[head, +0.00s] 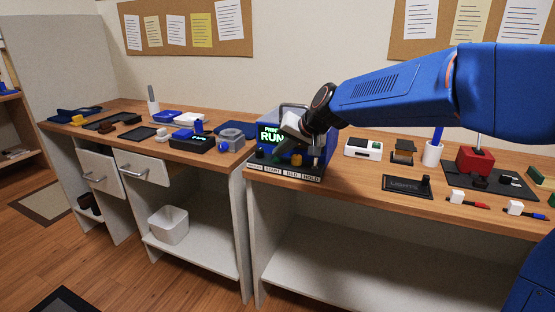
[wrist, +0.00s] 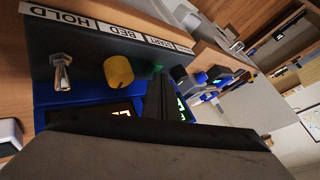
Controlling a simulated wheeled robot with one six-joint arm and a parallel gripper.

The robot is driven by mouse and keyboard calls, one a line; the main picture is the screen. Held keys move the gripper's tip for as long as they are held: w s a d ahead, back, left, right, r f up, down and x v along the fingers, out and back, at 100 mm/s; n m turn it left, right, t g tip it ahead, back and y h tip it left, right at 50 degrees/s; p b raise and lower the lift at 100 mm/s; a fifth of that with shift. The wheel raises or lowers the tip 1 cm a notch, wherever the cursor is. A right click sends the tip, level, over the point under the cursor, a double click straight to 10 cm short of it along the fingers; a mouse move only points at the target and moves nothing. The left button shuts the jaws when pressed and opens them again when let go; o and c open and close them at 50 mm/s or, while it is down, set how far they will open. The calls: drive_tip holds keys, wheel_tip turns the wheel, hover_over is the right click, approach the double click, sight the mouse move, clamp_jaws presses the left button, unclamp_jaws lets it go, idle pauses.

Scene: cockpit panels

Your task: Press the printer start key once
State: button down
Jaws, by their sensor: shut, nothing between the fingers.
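The printer (head: 263,116) is a blue box on the right-hand bench, with a green screen (head: 270,134) that reads "RUN"; the word above it is partly hidden. Its front strip carries labels including START, BED and HOLD. In the wrist view, the green start key (wrist: 158,67) lies below the START label (wrist: 160,42), partly hidden by my fingers. My gripper (wrist: 156,77) is shut and empty, its tips right at the green key; I cannot tell whether they touch it. In the head view my gripper (head: 279,153) is low over the printer's front panel.
Beside the key are a yellow knob (wrist: 118,72) and a metal toggle (wrist: 61,72) under HOLD. Right of the printer stand a white device (head: 363,149) and a LIGHTS panel (head: 405,187). A gap separates this bench from the left one.

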drive_tip(key=shift+r, duration=0.65)
drive_tip(key=shift+r, duration=0.1)
drive_tip(key=shift+r, duration=2.4)
drive_tip(key=h, duration=0.1)
approach(280, 160)
drive_tip(key=s+d+r, duration=0.1)
drive_tip(key=s+d, duration=0.2)
drive_tip(key=d, duration=0.2)
drive_tip(key=s+d+f+h, duration=0.2)
drive_tip(key=s+d+f, duration=0.3)
drive_tip(key=s, duration=0.5)
drive_tip(key=s+d+f+g+h, duration=0.1)
drive_tip(key=s+d+f, duration=0.4)
drive_tip(key=s+d, duration=0.4)
drive_tip(key=s+d+f+h, duration=0.2)
drive_tip(key=s+d+f, duration=0.4)
drive_tip(key=s, duration=0.5)
drive_tip(key=shift+s+d+g+h, duration=0.3)
drive_tip(key=shift+d, duration=0.8)
